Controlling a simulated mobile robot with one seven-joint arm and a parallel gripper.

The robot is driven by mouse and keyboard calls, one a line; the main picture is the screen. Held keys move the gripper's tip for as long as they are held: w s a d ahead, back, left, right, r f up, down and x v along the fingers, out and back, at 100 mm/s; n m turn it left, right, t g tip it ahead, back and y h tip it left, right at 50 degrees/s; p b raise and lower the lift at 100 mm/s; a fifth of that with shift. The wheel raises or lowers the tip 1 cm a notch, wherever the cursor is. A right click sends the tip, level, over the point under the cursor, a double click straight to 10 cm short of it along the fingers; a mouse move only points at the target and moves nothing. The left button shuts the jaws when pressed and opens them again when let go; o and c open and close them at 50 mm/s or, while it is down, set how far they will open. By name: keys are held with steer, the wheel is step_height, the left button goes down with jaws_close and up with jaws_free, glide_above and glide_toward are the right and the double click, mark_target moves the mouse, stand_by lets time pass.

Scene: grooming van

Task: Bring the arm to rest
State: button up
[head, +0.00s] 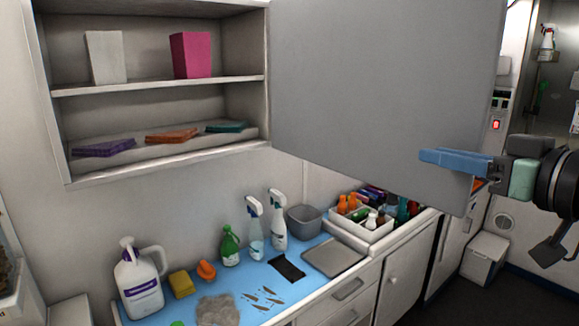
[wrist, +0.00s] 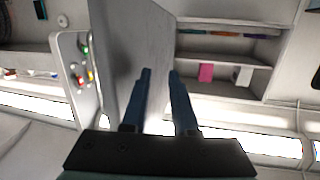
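My gripper (head: 428,157) is at the right of the head view, its blue fingers pointing left and overlapping the right edge of the open grey cabinet door (head: 385,90). In the wrist view my gripper (wrist: 160,74) has its two fingers apart, with nothing seen held. The door (wrist: 125,50) also shows there, behind and beside the left finger. I cannot tell whether the fingers touch it. The wall cabinet (head: 160,86) stands open, with a white box (head: 105,57) and a pink box (head: 191,55) on its upper shelf.
Folded cloths (head: 172,135) lie on the lower shelf. Below, the counter's blue mat (head: 250,280) carries a white jug (head: 140,285), spray bottles (head: 277,220) and a grey tray (head: 333,257). A white bin (head: 484,258) stands on the floor at right.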

steer(key=a+r+m+t+h, duration=0.1)
steer(key=a+r+t+h, duration=0.15)
steer(key=a, duration=0.45)
steer(key=a+r+m+t+h, duration=0.1)
steer(key=a+r+t+h, duration=0.15)
steer(key=a, duration=0.55)
steer(key=s+a+r+t, duration=0.3)
steer(key=s+a+r, duration=0.1)
steer(key=s, duration=0.3)
steer(key=s+a+r+m+t+h, duration=0.1)
steer(key=s+a+r+t, duration=0.2)
steer(key=s+a+r, duration=0.2)
steer(key=s+a, duration=0.1)
steer(key=s, duration=0.2)
steer(key=shift+s+r+m+t, duration=0.15)
steer(key=shift+r+m+t, duration=0.15)
steer(key=shift+t, duration=0.1)
